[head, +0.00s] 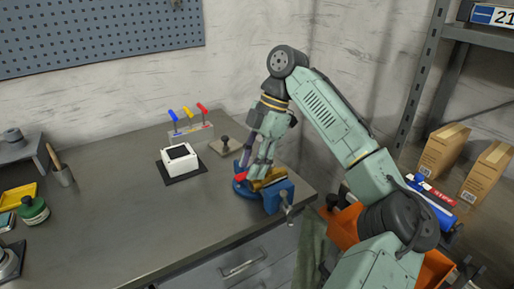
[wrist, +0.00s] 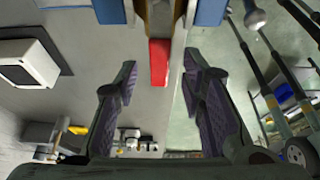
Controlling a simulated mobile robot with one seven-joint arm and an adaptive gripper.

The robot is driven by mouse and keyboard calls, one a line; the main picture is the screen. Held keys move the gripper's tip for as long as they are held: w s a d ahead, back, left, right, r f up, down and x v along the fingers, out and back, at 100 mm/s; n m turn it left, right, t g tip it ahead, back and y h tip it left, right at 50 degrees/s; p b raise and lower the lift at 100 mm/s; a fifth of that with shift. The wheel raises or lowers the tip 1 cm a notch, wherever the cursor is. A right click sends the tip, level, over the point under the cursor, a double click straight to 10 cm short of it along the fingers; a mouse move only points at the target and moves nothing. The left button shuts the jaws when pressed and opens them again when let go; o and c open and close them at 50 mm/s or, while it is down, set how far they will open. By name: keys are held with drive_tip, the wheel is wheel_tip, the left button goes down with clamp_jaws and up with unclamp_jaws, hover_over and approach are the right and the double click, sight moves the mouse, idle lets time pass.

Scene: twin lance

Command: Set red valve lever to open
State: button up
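The red valve lever (head: 203,108) stands at the right end of a grey valve block (head: 192,133) at the back of the bench, tilted in the head view. A yellow lever (head: 187,112) and a blue lever (head: 173,115) stand to its left. My gripper (head: 252,177) is over the blue vise (head: 279,197) at the bench's right corner, well apart from the valve block.
Pegboard (head: 100,35) hangs behind. Shelving with cartons (head: 443,150) stands at right. The bench's middle (head: 120,200) is clear.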

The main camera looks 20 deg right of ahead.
drive_tip(key=v, duration=1.1)
drive_tip(key=shift+r, duration=0.25)
drive_tip(key=shift+d, duration=0.1)
